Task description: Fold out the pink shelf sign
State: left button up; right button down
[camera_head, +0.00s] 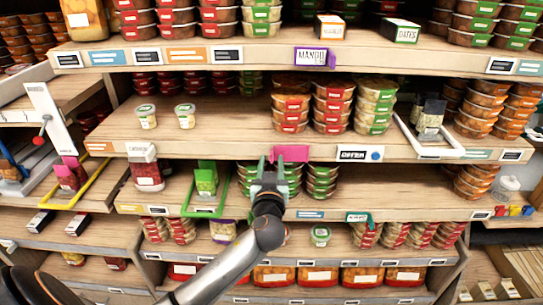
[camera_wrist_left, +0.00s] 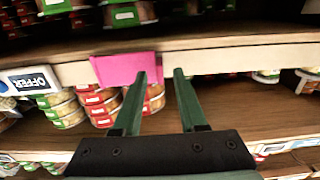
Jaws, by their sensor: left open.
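The pink shelf sign (camera_head: 291,153) is on the front edge of the middle shelf, left of the OFFER label. It also shows in the left wrist view (camera_wrist_left: 122,68), left of centre. My left gripper (camera_head: 272,162) is open with nothing between its fingers, near the sign's left end in the head view. In the left wrist view, one finger of my gripper (camera_wrist_left: 160,73) overlaps the corner of the sign nearest it; I cannot tell whether they touch. The other finger stands clear of the sign. My right gripper is not in view.
The OFFER label (camera_head: 360,154) with a blue round tag is right of the sign. A green frame (camera_head: 205,211) stands left of my gripper, and a white frame (camera_head: 431,151) is further right. Stacked food tubs (camera_head: 322,182) sit on the shelf below the sign.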

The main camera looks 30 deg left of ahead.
pick_arm(q)
jog(key=shift+w+a, duration=0.1)
jog(key=shift+w, duration=0.05)
grip_shut()
dwell(0.4)
dwell(1.1)
